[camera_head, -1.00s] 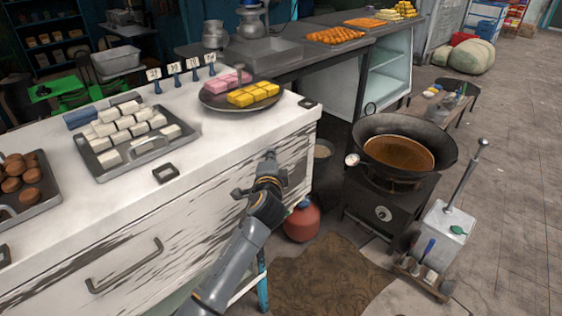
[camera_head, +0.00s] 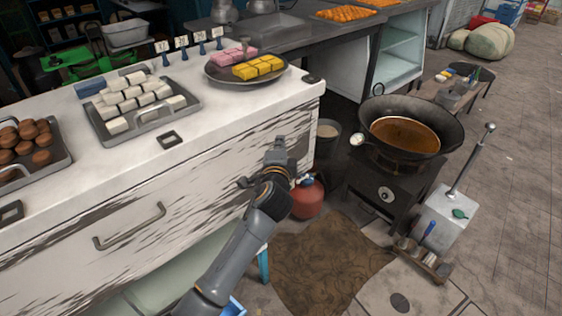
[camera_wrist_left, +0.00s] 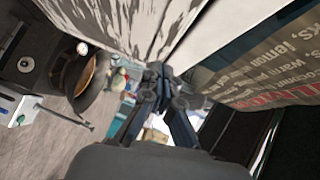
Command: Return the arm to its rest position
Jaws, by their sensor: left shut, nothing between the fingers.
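My left arm (camera_head: 237,255) reaches up from the bottom of the head view. My left gripper (camera_head: 279,150) is at its far end, in front of the worn white counter (camera_head: 225,172) and below its top edge. The gripper holds nothing. In the left wrist view the fingers (camera_wrist_left: 163,78) are shut together and empty, with the streaked counter front (camera_wrist_left: 120,22) close by. I cannot tell from the picture whether the gripper touches the counter. My right gripper is in neither view.
A wok of brown liquid (camera_head: 402,134) sits on a stove (camera_head: 385,192) to the right. A red canister (camera_head: 308,200) stands just beyond the gripper. A metal box with a lever (camera_head: 444,217) stands on the floor. A tray of white blocks (camera_head: 185,110) lies on the counter.

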